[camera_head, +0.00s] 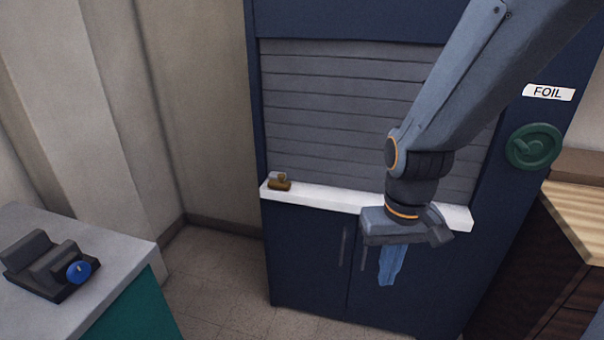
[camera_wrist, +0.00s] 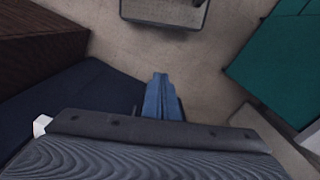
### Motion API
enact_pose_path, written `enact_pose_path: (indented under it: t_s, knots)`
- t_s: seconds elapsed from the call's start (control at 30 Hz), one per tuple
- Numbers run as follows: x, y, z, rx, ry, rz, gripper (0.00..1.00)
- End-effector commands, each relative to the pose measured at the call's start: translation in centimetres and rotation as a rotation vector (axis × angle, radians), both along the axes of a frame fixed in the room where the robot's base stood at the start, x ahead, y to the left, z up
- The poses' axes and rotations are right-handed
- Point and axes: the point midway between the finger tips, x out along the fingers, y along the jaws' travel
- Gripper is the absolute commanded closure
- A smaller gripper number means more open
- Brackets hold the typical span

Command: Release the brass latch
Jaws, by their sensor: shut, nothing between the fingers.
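The brass latch (camera_head: 280,182) is a small brass-coloured block with a greyish upper part. It sits at the left end of the white ledge (camera_head: 330,197), at the foot of the grey slatted shutter (camera_head: 330,110). My gripper (camera_head: 388,280) hangs down in front of the right half of the ledge, its blue fingertips below ledge height. It is well to the right of the latch and apart from it. The fingers are shut and empty; they also show in the wrist view (camera_wrist: 161,80). The latch is not visible in the wrist view.
The shutter belongs to a dark blue cabinet (camera_head: 305,250) with a FOIL label (camera_head: 548,93) and a green round dial (camera_head: 533,147). A grey counter (camera_head: 120,235) at left bears a dark device with a blue knob (camera_head: 79,271). A wooden counter (camera_head: 580,210) stands at right. Floor between is clear.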

Motion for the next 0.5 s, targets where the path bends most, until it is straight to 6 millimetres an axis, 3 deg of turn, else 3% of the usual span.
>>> enact_pose_path:
  t_s: [0.33, 0.43, 0.5]
  knots:
    - [0.2, 0.0, -0.1, 0.000, -0.006, 0.008, 1.00]
    - [2.0, 0.0, -1.1, -0.005, -0.050, 0.057, 1.00]
    - [4.5, 0.3, -2.3, -0.015, -0.117, 0.131, 1.00]
